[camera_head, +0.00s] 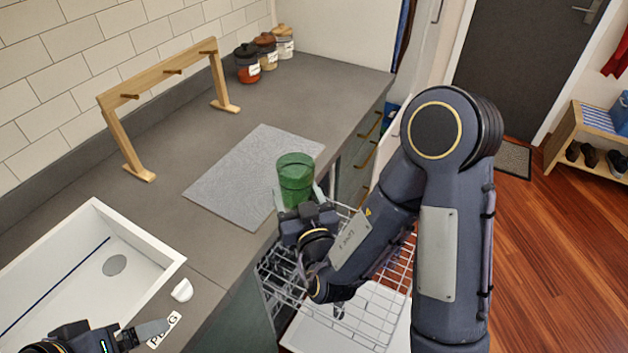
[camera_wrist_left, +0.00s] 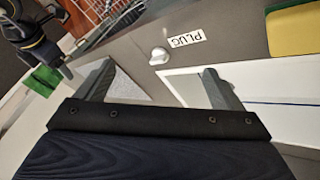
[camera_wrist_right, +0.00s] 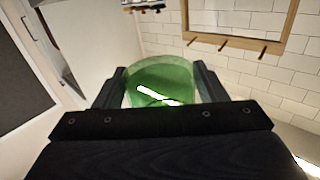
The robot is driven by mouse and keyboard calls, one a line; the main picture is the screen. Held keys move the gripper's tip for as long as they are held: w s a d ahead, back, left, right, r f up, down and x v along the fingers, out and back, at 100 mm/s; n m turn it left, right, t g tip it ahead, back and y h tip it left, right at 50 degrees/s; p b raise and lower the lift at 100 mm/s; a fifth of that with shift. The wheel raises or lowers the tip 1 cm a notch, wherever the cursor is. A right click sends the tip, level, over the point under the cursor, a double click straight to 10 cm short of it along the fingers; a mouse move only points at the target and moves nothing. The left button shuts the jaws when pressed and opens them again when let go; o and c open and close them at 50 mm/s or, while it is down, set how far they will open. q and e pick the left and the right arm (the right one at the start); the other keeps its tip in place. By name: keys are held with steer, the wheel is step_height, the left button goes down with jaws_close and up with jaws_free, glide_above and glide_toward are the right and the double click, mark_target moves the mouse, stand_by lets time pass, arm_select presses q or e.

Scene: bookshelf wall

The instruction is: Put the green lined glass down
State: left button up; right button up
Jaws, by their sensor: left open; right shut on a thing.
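The green lined glass (camera_head: 295,176) is upright in my right gripper (camera_head: 303,197), which is shut on it. It appears near the front edge of the grey mat (camera_head: 232,181) on the counter; I cannot tell its exact height. In the right wrist view the glass (camera_wrist_right: 161,82) sits between the two fingers. My left gripper (camera_head: 142,332) is open and empty near the sink's front rim; its spread fingers show in the left wrist view (camera_wrist_left: 165,85). The glass also shows in the left wrist view (camera_wrist_left: 43,80), beside my right gripper.
A wooden peg rack (camera_head: 172,68) stands behind the mat, with several lidded jars (camera_head: 266,52) at the back. A white sink (camera_head: 150,262) is at left, with a white plug (camera_head: 182,290) beside it. A wire dishwasher rack (camera_head: 352,322) extends below the counter edge. Most of the mat is clear.

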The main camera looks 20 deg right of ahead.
arm_select(q)
steer(key=shift+a, duration=0.1)
arm_select(e)
steer(key=shift+s+a+r+y, duration=0.2)
steer(key=shift+s+a+y, duration=0.1)
steer(key=shift+a, duration=0.35)
arm_select(q)
steer(key=shift+o, duration=0.5)
arm_select(e)
steer(key=shift+a+n, duration=0.1)
steer(key=shift+n, duration=0.2)
arm_select(q)
steer(key=m+t+h, duration=0.4)
steer(key=m+t, duration=0.1)
steer(key=m, duration=0.3)
glide_toward(284, 181)
steer(key=shift+t+y, duration=0.3)
steer(key=x, duration=1.2)
steer(key=shift+d+f, duration=0.1)
steer(key=shift+d, duration=0.3)
